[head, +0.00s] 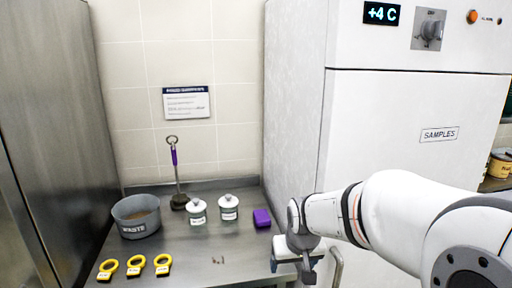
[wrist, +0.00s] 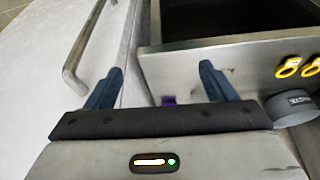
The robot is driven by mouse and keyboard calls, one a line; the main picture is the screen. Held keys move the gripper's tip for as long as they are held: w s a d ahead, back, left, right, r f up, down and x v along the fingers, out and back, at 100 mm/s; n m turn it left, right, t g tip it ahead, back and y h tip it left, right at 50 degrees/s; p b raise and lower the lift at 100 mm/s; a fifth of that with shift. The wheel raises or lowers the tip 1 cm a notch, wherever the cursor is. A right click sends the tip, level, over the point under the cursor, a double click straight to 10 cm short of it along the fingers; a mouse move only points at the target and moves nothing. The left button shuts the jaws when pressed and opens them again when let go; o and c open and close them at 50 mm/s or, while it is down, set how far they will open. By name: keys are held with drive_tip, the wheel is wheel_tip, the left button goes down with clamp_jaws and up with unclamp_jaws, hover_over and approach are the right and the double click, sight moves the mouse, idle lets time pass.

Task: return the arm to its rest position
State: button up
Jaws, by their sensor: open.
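My gripper (head: 298,268) is in the lower middle of the head view, in front of the white cabinet and by the right end of the steel counter. In the wrist view its two blue fingers (wrist: 161,70) are spread wide apart with nothing held between them. My white arm reaches in from the right of the head view.
The white cabinet (head: 400,120) has a bar handle (head: 336,268) close to my gripper; the handle shows in the wrist view (wrist: 77,60). The counter (head: 190,262) holds a waste pot (head: 130,226), yellow rings (head: 134,265), two lidded jars (head: 228,208) and a purple block (head: 262,218).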

drive_tip(key=s+d+r, duration=0.1)
drive_tip(key=s+d, duration=0.2)
drive_tip(key=s, duration=0.6)
drive_tip(key=s+d+r+m+g, duration=0.1)
drive_tip(key=s+d+r, duration=0.1)
drive_tip(key=s, duration=0.6)
drive_tip(key=shift+s+d, duration=0.4)
drive_tip(key=shift+d, duration=0.1)
drive_tip(key=shift+c, duration=0.4)
